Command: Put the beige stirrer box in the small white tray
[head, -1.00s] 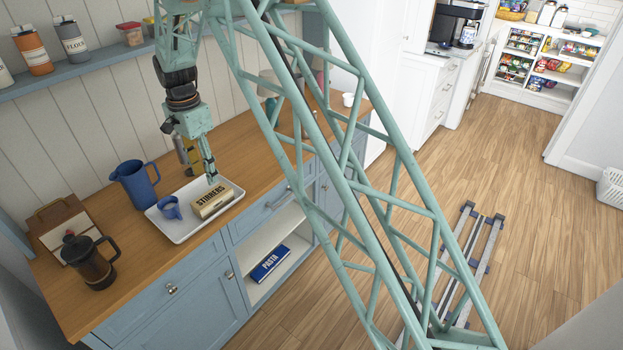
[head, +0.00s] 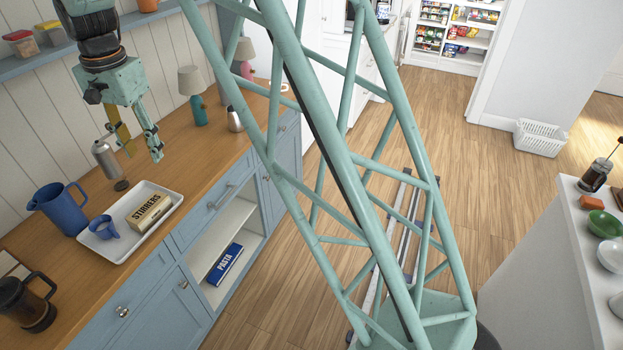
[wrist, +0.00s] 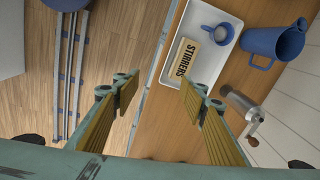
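The beige stirrer box (head: 149,213), labelled STIRRERS, lies in the small white tray (head: 114,250) on the wooden counter. A blue mug (head: 103,227) stands beside it in the same tray. The box also shows in the wrist view (wrist: 185,62), inside the tray (wrist: 210,75). My gripper (head: 143,156) is above the counter, up and clear of the box and tray. Its fingers (wrist: 155,97) are spread wide with nothing between them.
A blue pitcher (head: 61,207) and a dark French press (head: 24,303) stand left of the tray. A metal grinder-like canister (head: 108,162) stands behind it. Lamps (head: 192,85) are further along the counter. A blue PASTA box (head: 225,263) lies on the open shelf below.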

